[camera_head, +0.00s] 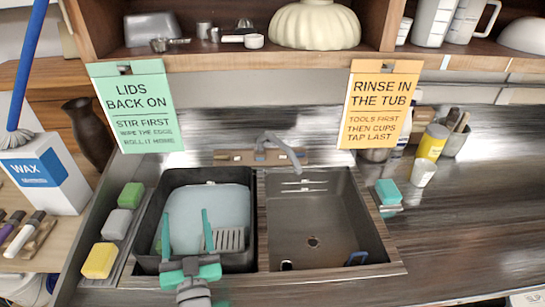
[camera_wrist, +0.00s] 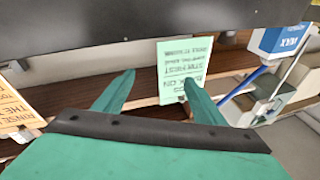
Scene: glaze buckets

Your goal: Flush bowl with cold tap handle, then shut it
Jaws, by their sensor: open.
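The grey tap (camera_head: 280,150) stands at the back of the sink, its spout over the right-hand sink bowl (camera_head: 345,215). I cannot clearly make out a separate cold handle.
A green sign (camera_head: 136,110) and an orange sign (camera_head: 376,110) hang from the shelf above the sink. A yellow jar (camera_head: 432,143) stands at the back right. The right counter is mostly clear.

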